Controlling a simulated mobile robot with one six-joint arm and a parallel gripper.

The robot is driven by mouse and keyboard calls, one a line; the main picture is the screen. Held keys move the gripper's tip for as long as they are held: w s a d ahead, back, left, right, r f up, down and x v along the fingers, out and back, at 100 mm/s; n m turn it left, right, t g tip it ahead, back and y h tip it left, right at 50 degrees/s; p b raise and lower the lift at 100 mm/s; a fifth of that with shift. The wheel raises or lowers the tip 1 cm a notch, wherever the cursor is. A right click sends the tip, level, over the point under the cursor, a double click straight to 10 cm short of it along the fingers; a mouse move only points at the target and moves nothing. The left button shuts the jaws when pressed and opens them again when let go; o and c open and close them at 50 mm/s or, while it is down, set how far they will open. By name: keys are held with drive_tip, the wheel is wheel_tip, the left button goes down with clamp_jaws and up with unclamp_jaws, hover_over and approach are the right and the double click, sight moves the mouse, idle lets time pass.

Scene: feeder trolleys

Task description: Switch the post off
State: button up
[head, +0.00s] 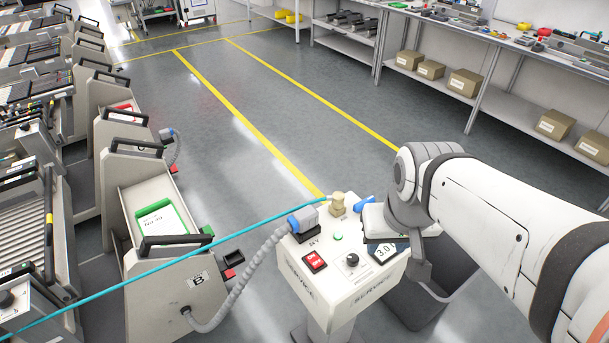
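The service post (328,293) is a pale box marked SERVICE on a grey stand, at lower centre. Its sloped top carries a red rocker switch (314,261) with white lettering, a small green lamp (338,237) that looks lit, a black knob (351,260) and a dark display (384,252) that reads about 3.0. My arm comes in from the right, and its wrist hangs over the post's right side. My gripper (418,262) is partly visible below the wrist, right of the display and apart from the red switch. Its fingertips are not clear.
A blue plug (302,220) with a grey corrugated hose (243,273) joins the post to trolley B (180,290). A cyan line (150,268) runs from a tan fitting (338,204) across to the lower left. Trolleys stand left, shelving right. The floor behind the post is clear.

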drive_tip(key=shift+o, duration=0.3)
drive_tip(key=shift+o, duration=0.7)
drive_tip(key=shift+w+f, duration=0.1)
drive_tip(key=shift+o, duration=0.4)
drive_tip(key=w+a+f+n+g+b, duration=0.1)
drive_tip(key=w+a+f+n+b, duration=0.2)
drive_tip(key=w, duration=0.4)
wheel_tip(320, 180, down, 3)
drive_tip(key=shift+w+a+r+b, duration=0.15)
drive_tip(key=shift+a+b, duration=0.3)
drive_tip(key=shift+a, duration=0.25)
drive_tip(key=n+g+b, duration=0.2)
drive_tip(key=n+b, duration=0.1)
drive_tip(key=n, duration=0.1)
approach(311, 256)
drive_tip(key=shift+f, duration=0.3)
wheel_tip(311, 256, down, 7)
drive_tip(key=shift+f, duration=0.1)
drive_tip(key=shift+c, duration=0.6)
